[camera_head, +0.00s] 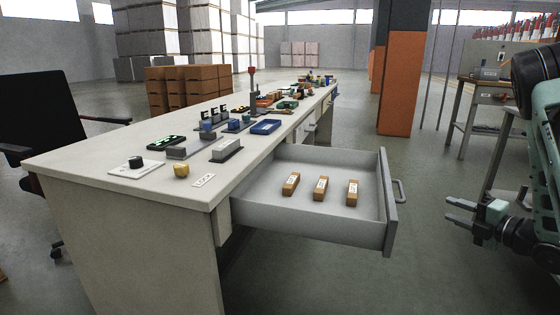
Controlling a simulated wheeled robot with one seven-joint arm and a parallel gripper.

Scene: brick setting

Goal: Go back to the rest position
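My gripper (462,211) is at the right side of the view, to the right of the open drawer and apart from it. Its two fingers point left and stand apart with a gap between them. Nothing shows between the fingers. My arm comes in from the right edge, partly out of the picture.
The drawer (389,205) is pulled out and holds three brown bricks (320,188) with white labels. The long workbench (90,160) carries a blue tray (265,127), a yellow piece (181,170) and small parts. A metal table (470,100) stands behind my arm. Open floor lies between.

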